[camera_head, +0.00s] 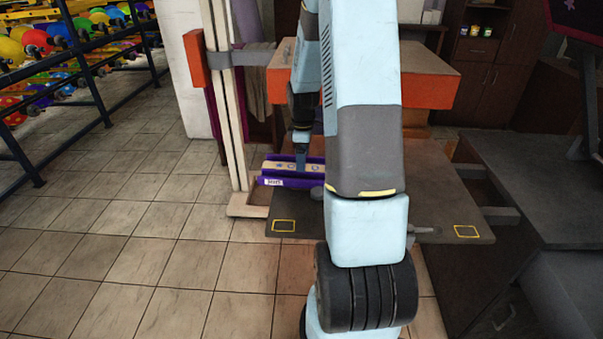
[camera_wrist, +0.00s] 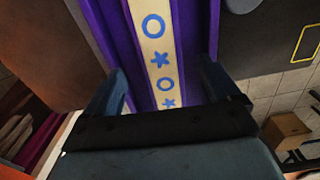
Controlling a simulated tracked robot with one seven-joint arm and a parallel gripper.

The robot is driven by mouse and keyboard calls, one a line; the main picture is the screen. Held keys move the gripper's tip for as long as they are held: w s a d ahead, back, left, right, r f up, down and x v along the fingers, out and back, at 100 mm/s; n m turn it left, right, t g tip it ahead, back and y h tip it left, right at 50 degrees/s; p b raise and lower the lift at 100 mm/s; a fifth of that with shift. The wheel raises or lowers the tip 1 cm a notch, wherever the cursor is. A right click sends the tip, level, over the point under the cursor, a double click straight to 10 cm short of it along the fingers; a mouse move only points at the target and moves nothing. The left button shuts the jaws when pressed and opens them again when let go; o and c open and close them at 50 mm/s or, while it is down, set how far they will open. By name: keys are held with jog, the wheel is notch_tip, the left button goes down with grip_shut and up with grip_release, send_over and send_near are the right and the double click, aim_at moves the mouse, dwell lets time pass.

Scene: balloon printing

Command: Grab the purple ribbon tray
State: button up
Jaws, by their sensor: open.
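The purple ribbon tray (camera_head: 300,183) lies on the dark platform of the printing frame, with a small white label on its near side. A cream ribbon with blue circles and stars runs along its middle. My gripper (camera_head: 301,167) points down at the tray, and my arm hides the tray's right part. In the wrist view the tray (camera_wrist: 199,40) runs away from my gripper (camera_wrist: 165,92). The two fingers are apart, one on each side of the tray. I cannot tell whether they touch it.
The dark platform (camera_head: 350,232) has yellow squares marked at its corners. A wooden post (camera_head: 228,120) stands left of the tray, and an orange-edged box (camera_head: 428,92) is behind. A dark table (camera_head: 540,185) is at the right. The tiled floor at left is clear, with balloon shelves beyond.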

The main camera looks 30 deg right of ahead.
notch_tip(320, 180, down, 4)
jog(key=shift+f, duration=0.1)
jog(key=shift+d, duration=0.1)
jog(key=c, duration=1.3)
jog(key=shift+w, duration=0.1)
jog(key=shift+c, duration=0.3)
jog(key=shift+r, duration=0.25)
